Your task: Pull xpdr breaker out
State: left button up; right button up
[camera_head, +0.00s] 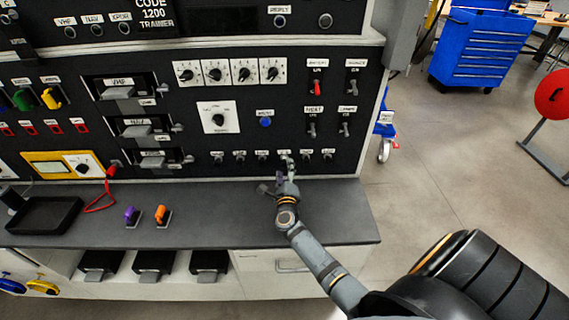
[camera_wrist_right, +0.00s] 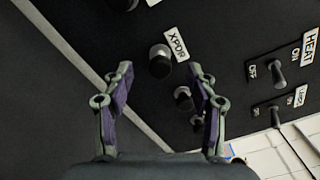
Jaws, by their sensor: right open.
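The XPDR breaker (camera_wrist_right: 160,62) is a round dark knob with a pale collar on the black panel, under the white XPDR label (camera_wrist_right: 177,45). In the right wrist view it lies between and just beyond the fingertips of my right gripper (camera_wrist_right: 160,78), which is open and empty with purple pads. No contact with the knob shows. In the head view my right gripper (camera_head: 286,165) is at the low row of breakers, covering the spot where the XPDR breaker appears to be. My left gripper is not in view.
Neighbouring breakers (camera_head: 306,157) stand close by in the same row. Toggle switches (camera_head: 312,129) sit above. A dark shelf (camera_head: 230,210) below holds purple (camera_head: 131,215) and orange (camera_head: 162,214) pieces and a black tray (camera_head: 45,215).

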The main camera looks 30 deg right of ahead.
jog(key=v, duration=0.4)
jog(key=shift+s+a+p, duration=0.2)
jog(key=shift+s+p, duration=0.15)
jog(key=shift+p, duration=0.05)
